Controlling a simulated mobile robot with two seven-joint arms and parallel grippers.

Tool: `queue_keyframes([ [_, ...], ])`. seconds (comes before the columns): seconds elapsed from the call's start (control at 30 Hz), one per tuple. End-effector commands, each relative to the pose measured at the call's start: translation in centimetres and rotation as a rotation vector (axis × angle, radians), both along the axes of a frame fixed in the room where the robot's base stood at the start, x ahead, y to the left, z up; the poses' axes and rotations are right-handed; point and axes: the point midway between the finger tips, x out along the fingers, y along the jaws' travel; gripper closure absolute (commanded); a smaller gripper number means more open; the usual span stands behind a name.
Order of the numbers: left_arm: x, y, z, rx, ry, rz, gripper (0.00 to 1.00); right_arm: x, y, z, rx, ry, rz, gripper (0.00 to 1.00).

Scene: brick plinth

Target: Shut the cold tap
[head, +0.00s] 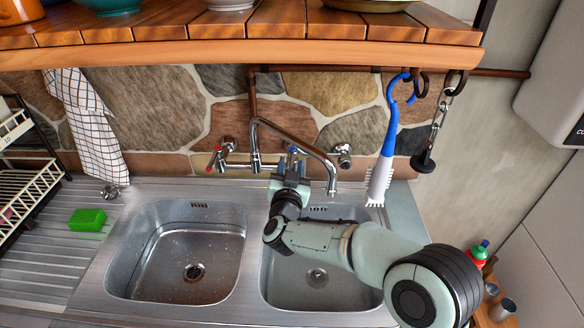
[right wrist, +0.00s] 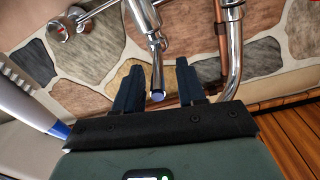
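The chrome mixer tap is on the stone wall behind the sink, with its spout (head: 298,142) arching to the right. The cold tap (head: 293,153) has a blue mark and sits on the right of the mixer; the red-marked hot tap (head: 213,162) is on the left. My right gripper (head: 291,168) is at the cold tap and partly hides it. In the right wrist view, the fingers of my right gripper (right wrist: 158,88) are open. The blue-tipped cold tap lever (right wrist: 157,78) appears between them, with a gap on each side. My left gripper is not in view.
A wooden shelf (head: 240,52) overhangs the tap. A blue-handled brush (head: 388,140) and a chain with a plug (head: 435,130) hang at the right. The double sink (head: 252,250) lies below. A green sponge (head: 87,220) is on the drainer.

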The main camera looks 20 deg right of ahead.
Motion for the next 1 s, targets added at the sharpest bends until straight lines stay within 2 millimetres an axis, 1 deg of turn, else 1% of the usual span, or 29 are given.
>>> queue_keyframes([
  [0.23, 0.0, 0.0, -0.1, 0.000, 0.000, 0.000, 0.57, -0.2, 0.1, 0.0, 0.000, 0.001, 0.001, 0.60],
  [0.37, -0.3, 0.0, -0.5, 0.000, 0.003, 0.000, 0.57, -1.3, 0.6, -0.1, 0.002, 0.001, 0.002, 0.60],
  [0.47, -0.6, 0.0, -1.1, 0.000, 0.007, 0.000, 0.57, -3.1, 1.3, -0.2, 0.001, 0.001, 0.004, 0.60],
  [0.7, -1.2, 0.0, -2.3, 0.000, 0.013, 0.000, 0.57, -8.1, 3.5, -0.2, 0.001, 0.001, 0.004, 0.60],
  [0.8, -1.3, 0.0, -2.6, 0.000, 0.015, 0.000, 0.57, -9.9, 4.3, -0.1, 0.001, 0.001, 0.004, 0.60],
  [0.9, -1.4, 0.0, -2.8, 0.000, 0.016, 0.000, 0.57, -11.1, 4.8, -0.1, 0.000, 0.000, 0.003, 0.60],
  [1.0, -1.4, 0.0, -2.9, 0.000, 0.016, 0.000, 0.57, -11.9, 5.1, -0.1, 0.000, 0.001, 0.001, 0.60],
])
